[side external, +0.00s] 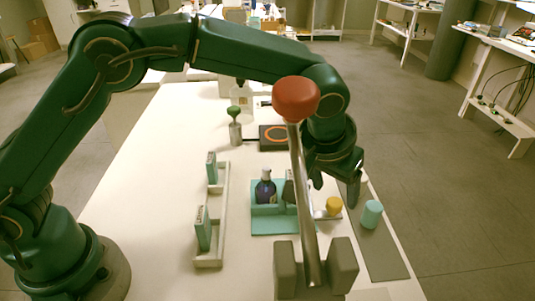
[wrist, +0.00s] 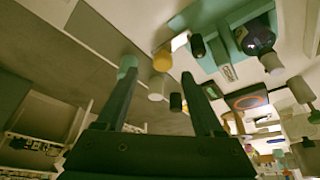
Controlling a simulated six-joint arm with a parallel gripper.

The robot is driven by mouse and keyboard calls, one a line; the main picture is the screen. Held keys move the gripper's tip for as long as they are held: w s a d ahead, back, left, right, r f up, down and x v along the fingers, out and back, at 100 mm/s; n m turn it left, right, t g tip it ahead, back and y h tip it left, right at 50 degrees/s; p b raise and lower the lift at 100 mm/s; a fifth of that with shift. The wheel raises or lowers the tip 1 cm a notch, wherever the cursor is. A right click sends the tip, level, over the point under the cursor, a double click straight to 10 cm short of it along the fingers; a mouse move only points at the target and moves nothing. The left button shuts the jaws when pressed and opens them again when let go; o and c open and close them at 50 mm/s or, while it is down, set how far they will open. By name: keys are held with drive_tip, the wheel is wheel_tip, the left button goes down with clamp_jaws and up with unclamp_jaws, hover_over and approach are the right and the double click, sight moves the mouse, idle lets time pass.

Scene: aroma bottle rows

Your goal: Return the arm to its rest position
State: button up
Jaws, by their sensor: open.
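A teal cylinder (side external: 371,214) stands on the grey mat (side external: 388,250) just right of the gripper. A teal holder (side external: 262,225) with a dark bottle (side external: 265,188) sits left of the gripper. The lever shaft hides the holder's right part in the side view.
A lever with a red knob (side external: 296,98) rises in the foreground. A pale rack (side external: 208,262) holds teal boxes (side external: 203,229) on the left. A black plate with an orange ring (side external: 275,137), a green-topped item (side external: 235,122) and a white bottle (side external: 241,95) stand farther back.

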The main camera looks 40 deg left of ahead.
drive_tip(key=w+a+r+n+t, duration=0.1)
drive_tip(key=a+r+n+t, duration=0.1)
drive_tip(key=a+r, duration=0.55)
drive_tip(key=s+a+r, duration=0.6)
drive_tip(key=r, duration=0.1)
drive_tip(key=s+a+f+m, duration=0.1)
drive_tip(key=s+a+f, duration=0.1)
drive_tip(key=s, duration=0.6)
drive_tip(key=s+a+f+m, duration=0.1)
drive_tip(key=s+a+f, duration=0.1)
drive_tip(key=s+f, duration=0.2)
drive_tip(key=s, duration=0.3)
drive_tip(key=shift+s+a+f+g, duration=0.15)
drive_tip(key=shift+s+f+g, duration=0.25)
